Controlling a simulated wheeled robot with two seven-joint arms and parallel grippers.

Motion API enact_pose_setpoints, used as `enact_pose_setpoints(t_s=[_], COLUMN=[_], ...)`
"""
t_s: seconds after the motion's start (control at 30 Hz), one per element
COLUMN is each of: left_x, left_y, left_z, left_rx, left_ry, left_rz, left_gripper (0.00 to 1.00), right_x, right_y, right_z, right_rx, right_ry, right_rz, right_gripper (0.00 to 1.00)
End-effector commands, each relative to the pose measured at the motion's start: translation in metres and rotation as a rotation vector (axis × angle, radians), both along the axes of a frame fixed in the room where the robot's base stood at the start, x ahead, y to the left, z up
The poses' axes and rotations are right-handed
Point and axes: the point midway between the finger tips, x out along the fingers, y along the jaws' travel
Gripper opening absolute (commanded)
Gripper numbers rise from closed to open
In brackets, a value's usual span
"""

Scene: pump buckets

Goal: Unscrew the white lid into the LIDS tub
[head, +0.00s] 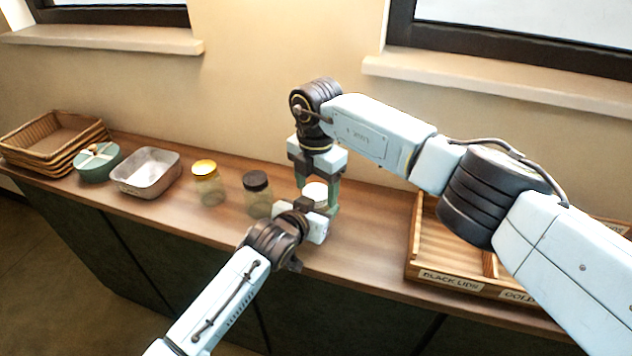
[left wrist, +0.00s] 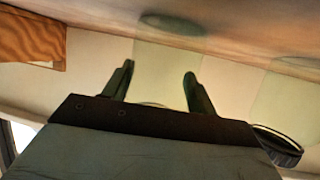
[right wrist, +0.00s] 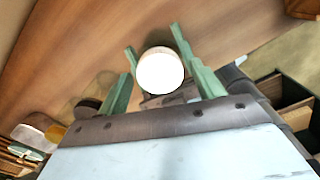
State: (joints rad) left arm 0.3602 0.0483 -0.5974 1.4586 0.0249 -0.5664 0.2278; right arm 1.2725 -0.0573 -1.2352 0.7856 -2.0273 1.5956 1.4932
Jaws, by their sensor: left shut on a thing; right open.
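The jar with the white lid (head: 315,191) stands upright on the wooden counter, its glass mostly hidden by my grippers in the head view. My left gripper (head: 314,212) is shut on the jar's clear body from the front, below the lid; the glass (left wrist: 162,85) shows between its fingers in the left wrist view. My right gripper (head: 319,190) points down from above and is open, its fingers on either side of the white lid (right wrist: 160,70). A wooden tray (head: 447,281) at the right has compartments; one label reads BLACK LIDS, another is partly cut off by my arm.
A black-lidded jar (head: 257,190) stands close left of the held jar, and a gold-lidded jar (head: 207,180) farther left. A metal tin (head: 147,172), a teal round box (head: 97,162) and wicker baskets (head: 52,142) fill the left. Bare counter (head: 372,235) lies before the tray.

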Motion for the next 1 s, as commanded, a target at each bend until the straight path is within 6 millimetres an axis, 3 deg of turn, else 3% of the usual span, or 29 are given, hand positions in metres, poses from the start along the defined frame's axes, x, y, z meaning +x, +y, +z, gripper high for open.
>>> enact_pose_setpoints(t_s=[0.03,0.37,0.57,1.0], left_x=[-0.0003,-0.0003,-0.0003,-0.0003], left_y=[0.0002,0.0002,0.0003,0.0003], left_z=[-0.0011,-0.0011,-0.0011,-0.0011], left_rx=[0.001,0.001,0.001,0.001], left_ry=[0.003,0.003,0.003,0.003], left_rz=[0.0,0.0,0.0,0.0], left_gripper=[0.0,0.0,0.0,0.0], right_x=[-0.0001,-0.0001,0.0002,0.0003], right_y=[0.0001,0.0001,-0.0001,-0.0001], right_z=[0.0001,0.0004,0.0006,0.0015], right_rx=[0.0,0.0,-0.002,-0.003], right_ry=[0.0,0.0,-0.001,-0.002], right_rz=[0.0,0.0,0.068,0.798], right_gripper=[0.65,0.21,0.21,0.21])
